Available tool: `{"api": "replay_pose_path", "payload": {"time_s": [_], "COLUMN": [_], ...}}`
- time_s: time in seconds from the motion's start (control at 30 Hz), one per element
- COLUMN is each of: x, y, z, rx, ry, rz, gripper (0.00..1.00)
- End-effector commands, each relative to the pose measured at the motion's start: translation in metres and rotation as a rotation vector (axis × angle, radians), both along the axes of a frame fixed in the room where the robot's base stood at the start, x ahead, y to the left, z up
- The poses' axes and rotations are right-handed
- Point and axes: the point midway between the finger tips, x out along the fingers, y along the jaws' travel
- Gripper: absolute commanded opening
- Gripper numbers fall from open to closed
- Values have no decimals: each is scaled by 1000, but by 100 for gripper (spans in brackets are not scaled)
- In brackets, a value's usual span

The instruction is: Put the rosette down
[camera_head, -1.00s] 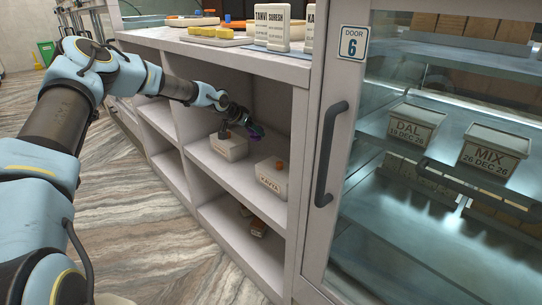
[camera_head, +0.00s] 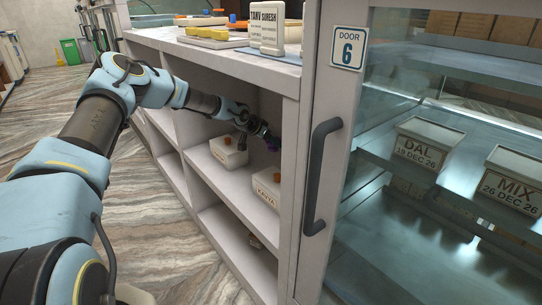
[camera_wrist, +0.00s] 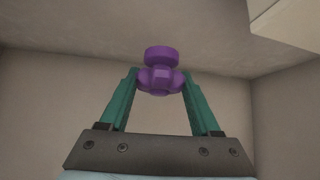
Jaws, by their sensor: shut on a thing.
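The purple rosette (camera_wrist: 160,72) is between the two teal fingers of my gripper (camera_wrist: 160,80) in the wrist view, with a round purple knob on top. In the head view my gripper (camera_head: 268,138) reaches into the upper compartment of the open shelf unit, and only a small bit of the purple rosette (camera_head: 273,144) shows there. It is above the shelf, over and between two pale boxes. Whether the rosette touches anything below is hidden.
A pale box with an orange knob (camera_head: 228,153) stands on the shelf (camera_head: 208,172) left of my gripper. A box marked KAVYA (camera_head: 266,190) stands nearer, at right. Signs (camera_head: 267,30) and trays stand on the countertop (camera_head: 220,50). A glass door with a black handle (camera_head: 318,175) is at right.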

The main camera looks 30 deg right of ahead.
Motion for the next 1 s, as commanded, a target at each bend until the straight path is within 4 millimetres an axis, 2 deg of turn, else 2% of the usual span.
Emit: {"api": "replay_pose_path", "payload": {"time_s": [0.17,0.4,0.77,0.8,1.0], "x": [0,0,1,1,1], "y": [0,0,0,0,0], "z": [-14,-45,-51,-50,-50], "rx": [0,0,0,0,0], "ry": [-1,1,-1,-1,-1], "rz": [1,1,1,1,1], "gripper": [12,12,12,66,89]}}
